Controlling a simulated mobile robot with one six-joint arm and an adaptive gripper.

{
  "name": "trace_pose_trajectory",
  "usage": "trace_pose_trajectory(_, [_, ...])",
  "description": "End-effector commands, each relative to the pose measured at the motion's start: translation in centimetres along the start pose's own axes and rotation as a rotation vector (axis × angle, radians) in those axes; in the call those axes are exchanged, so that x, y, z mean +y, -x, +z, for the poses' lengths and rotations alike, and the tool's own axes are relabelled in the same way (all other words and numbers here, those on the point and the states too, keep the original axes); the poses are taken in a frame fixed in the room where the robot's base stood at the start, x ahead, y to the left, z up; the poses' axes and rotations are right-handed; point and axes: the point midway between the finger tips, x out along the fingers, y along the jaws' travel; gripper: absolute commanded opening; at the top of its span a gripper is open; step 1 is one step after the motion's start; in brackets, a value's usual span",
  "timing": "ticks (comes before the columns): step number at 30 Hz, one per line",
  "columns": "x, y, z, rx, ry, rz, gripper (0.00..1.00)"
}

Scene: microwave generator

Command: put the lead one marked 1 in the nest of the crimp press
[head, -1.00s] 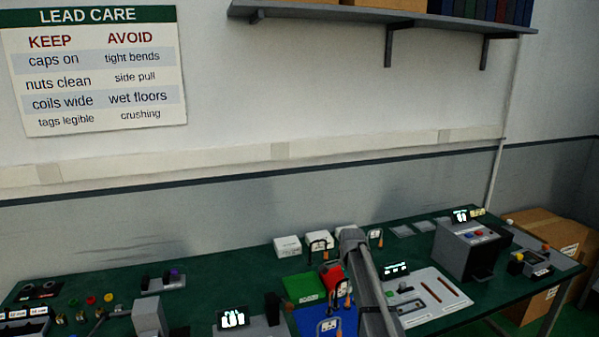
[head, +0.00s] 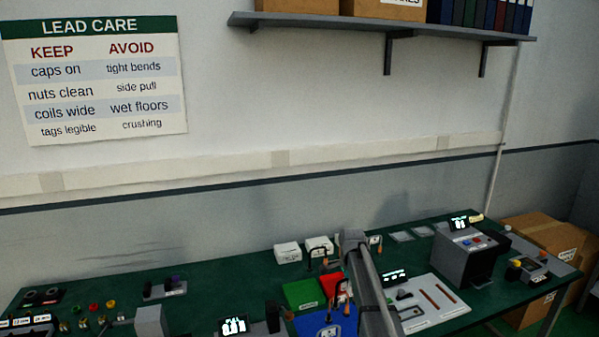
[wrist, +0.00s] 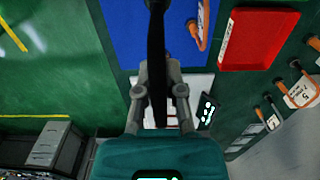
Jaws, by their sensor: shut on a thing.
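I cannot tell for sure which device is the crimp press. A grey device with a small display (head: 234,325) stands left of the blue tray, and a larger grey box (head: 468,252) stands at the right. No nest can be made out.
Green (head: 303,292), red (wrist: 258,40) and blue (wrist: 187,25) trays lie close by. A lead with a tag marked 5 (wrist: 301,95) is at the right of the wrist view. A white board with slots (head: 440,300) is right of my arm.

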Motion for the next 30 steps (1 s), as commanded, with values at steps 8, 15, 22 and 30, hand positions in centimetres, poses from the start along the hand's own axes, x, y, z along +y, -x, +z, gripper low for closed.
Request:
trace_pose_trajectory(8, [0.0, 2.1, 0.0, 0.000, 0.000, 0.000, 0.00])
trace_pose_trajectory(15, [0.0, 3.4, 0.0, 0.000, 0.000, 0.000, 0.00])
trace_pose_trajectory(22, [0.0, 2.0, 0.0, 0.000, 0.000, 0.000, 0.00])
trace_pose_trajectory(30, [0.0, 0.3, 0.0, 0.000, 0.000, 0.000, 0.00])
